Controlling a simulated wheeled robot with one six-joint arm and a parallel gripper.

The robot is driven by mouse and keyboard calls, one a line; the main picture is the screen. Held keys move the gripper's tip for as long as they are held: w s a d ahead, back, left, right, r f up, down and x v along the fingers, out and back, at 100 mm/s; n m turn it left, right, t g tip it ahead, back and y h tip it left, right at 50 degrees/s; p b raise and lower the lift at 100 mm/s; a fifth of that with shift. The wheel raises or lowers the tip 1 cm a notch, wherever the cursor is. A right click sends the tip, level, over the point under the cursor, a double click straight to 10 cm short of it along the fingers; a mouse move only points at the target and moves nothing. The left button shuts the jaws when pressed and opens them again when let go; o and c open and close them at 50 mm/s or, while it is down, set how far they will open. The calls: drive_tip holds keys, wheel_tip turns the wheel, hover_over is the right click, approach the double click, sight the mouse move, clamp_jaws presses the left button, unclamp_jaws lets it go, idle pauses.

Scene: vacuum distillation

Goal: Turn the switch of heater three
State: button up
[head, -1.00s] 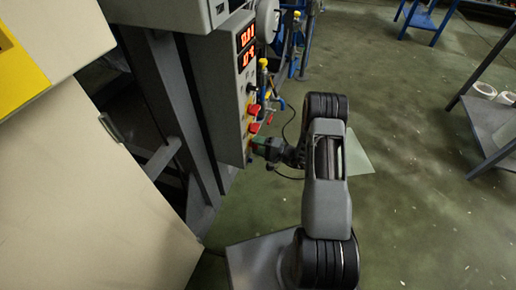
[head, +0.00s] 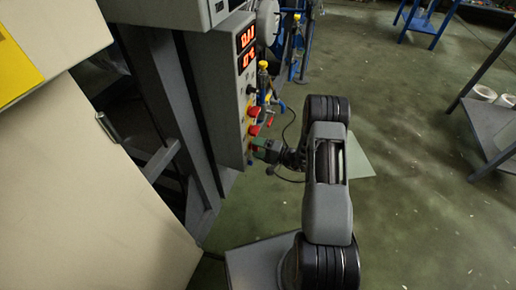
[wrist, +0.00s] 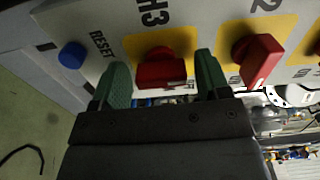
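The heater three switch (wrist: 160,70) is a red knob on a yellow square marked H3 in the wrist view. My gripper (wrist: 163,80) has green fingers, one on each side of this knob. The fingers are open, with narrow gaps showing between them and the knob. The knob's grip bar lies roughly level in this view. In the head view my gripper (head: 266,151) is at the lower end of the control panel (head: 222,85). There it hides the H3 knob.
A second red knob (wrist: 257,58), marked 2, sits close to the right finger. A blue RESET button (wrist: 72,54) is left of the fingers. Red displays (head: 246,48) are lit higher on the panel. A beige cabinet (head: 75,170) stands at left.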

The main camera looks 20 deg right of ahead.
drive_tip(key=shift+o, duration=0.5)
drive_tip(key=p+v, duration=0.2)
drive_tip(key=v, duration=1.1)
drive_tip(key=shift+s+d, duration=0.25)
drive_tip(key=shift+d, duration=0.1)
